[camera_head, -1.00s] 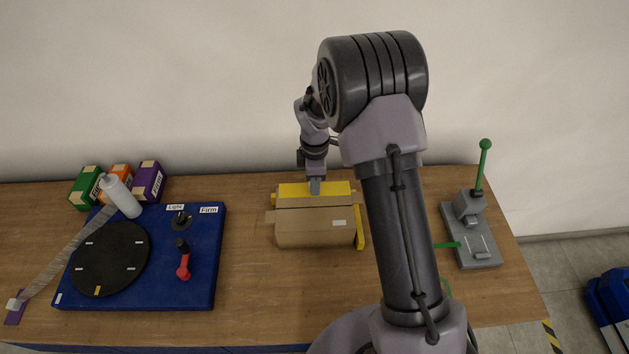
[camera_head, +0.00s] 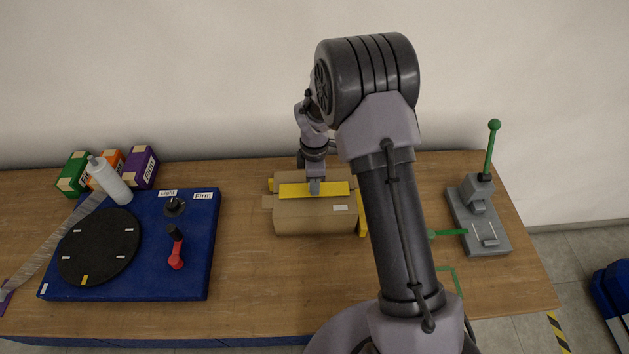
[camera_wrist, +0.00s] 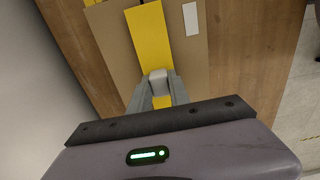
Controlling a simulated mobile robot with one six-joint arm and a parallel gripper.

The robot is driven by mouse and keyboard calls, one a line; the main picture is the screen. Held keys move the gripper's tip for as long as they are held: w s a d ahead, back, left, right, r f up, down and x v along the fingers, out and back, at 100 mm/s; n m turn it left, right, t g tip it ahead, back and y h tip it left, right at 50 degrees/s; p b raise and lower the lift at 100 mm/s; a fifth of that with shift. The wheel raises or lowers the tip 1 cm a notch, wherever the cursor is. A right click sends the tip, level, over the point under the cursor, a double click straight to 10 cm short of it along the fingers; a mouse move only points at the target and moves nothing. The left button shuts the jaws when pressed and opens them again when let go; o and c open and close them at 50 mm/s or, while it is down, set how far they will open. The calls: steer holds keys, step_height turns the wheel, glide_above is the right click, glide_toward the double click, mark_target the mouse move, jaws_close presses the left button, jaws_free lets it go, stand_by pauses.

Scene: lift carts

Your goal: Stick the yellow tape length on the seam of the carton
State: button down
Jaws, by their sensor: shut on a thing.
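The brown carton (camera_head: 300,219) stands on the middle of the table, with a white label on its top. The yellow tape length (camera_head: 325,189) lies along the carton's top, running left to right; I cannot tell whether it touches the surface. My gripper (camera_head: 315,188) is over the tape's middle, shut on it through a small light block.
Yellow pieces (camera_head: 362,213) show at the carton's right side. A blue board (camera_head: 150,285) with a dark disc and red-handled lever is at left, with small boxes and a bottle behind. A grey lever press (camera_head: 478,220) stands at right. Bare table lies in front of the carton.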

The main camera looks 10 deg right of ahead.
steer(key=shift+f, duration=0.1)
stand_by(0.4)
steer(key=c, duration=1.1)
jaws_free()
steer(key=shift+c, duration=0.2)
step_height(320, 180, up, 18)
steer(key=p, duration=0.2)
steer(key=shift+f+p, duration=0.25)
steer(key=shift+p, duration=0.15)
